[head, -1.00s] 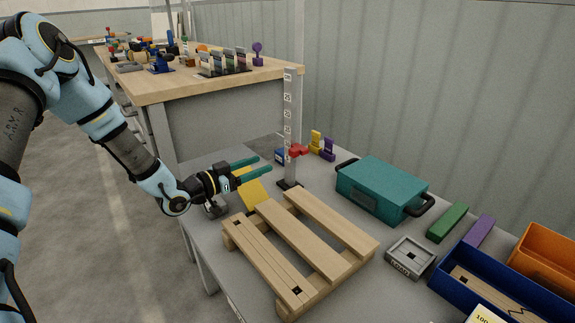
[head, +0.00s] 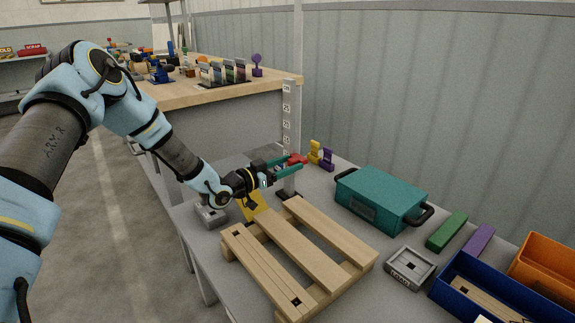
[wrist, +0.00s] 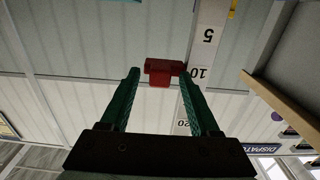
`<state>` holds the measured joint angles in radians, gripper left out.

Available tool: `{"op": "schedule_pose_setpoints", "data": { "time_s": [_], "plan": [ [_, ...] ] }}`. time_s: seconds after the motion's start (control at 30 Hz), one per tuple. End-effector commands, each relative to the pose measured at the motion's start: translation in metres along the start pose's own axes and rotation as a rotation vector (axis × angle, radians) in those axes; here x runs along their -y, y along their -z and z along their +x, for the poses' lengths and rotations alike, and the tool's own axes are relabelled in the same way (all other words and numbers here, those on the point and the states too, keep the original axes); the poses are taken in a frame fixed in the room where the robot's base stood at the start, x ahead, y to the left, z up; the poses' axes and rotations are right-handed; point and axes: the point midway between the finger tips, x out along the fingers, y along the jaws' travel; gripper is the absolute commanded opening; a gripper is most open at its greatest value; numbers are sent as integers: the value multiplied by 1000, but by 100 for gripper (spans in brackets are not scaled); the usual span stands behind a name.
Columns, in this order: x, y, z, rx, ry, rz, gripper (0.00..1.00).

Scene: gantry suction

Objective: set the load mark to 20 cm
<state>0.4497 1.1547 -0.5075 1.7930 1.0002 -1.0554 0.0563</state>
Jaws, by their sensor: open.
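A grey upright post (head: 288,115) with number labels stands on the table behind the wooden pallet. A red slider, the load mark (head: 297,159), sits low on it. In the wrist view the post (wrist: 206,50) shows the labels 5, 10 and 20, and the red mark (wrist: 160,71) is level with about the 10. My gripper (head: 285,167) is open, its two green fingers pointing at the post. In the wrist view the red mark lies between and just beyond the fingertips (wrist: 160,76). I cannot tell whether they touch it. The right finger hides part of the post.
The wooden pallet (head: 283,240) lies in front of the post. A yellow piece (head: 252,207) is under my gripper. Yellow (head: 314,152) and purple (head: 328,158) pieces stand just right of the post. A teal case (head: 383,197), grey load block (head: 410,267) and blue bin (head: 505,285) are further right.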

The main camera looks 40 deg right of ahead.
Motion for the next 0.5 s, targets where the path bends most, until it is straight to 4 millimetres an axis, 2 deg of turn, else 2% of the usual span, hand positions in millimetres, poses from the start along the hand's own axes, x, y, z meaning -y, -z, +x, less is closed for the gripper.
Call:
{"op": "schedule_pose_setpoints", "data": {
  "time_s": [0.1, 0.5],
  "plan": [
    [0, 0, 0, 0, 0, 0, 61],
    [0, 0, 0, 0, 0, 0, 16]
  ]
}}
